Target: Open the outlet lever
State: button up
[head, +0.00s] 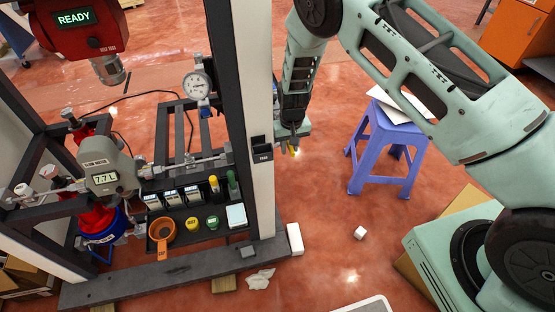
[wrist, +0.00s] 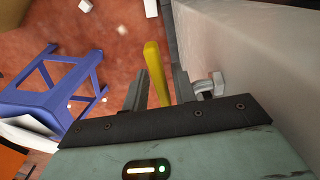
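The yellow outlet lever (wrist: 156,70) shows in the wrist view as a long bar pointing away from me. A small part of it (head: 293,150) shows in the head view beside the frame's white post. My gripper (wrist: 159,78) is open, with one finger on each side of the lever. A metal fitting (wrist: 208,86) sits right of the right finger; the lever's pivot is hidden.
The white post (head: 262,190) stands close to my gripper's left. The flow meter (head: 103,180) reads 7.7 L, and the red unit (head: 75,28) reads READY. A tray with an orange cup (head: 163,230) stands left.

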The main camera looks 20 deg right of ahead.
jog(key=w+f+t+b, duration=0.6)
jog(key=t+b, duration=1.2)
jog(key=b, duration=1.5)
jog(key=s+p, duration=0.6)
jog(key=s, duration=1.2)
jog(key=a+r+n+g+y+p, duration=0.1)
jog(key=a+r+g+y+p, duration=0.2)
jog(key=a+r+g+p, duration=0.75)
jog(key=s+a+r+n+g+p, duration=0.1)
jog(key=s+r+p, duration=0.4)
jog(key=r, duration=0.3)
jog(key=s+r+n+g+p, duration=0.2)
jog(key=s+r+p, duration=0.4)
jog(key=r, duration=0.2)
jog(key=shift+s+a+y, duration=0.2)
jog(key=shift+a+y, duration=0.2)
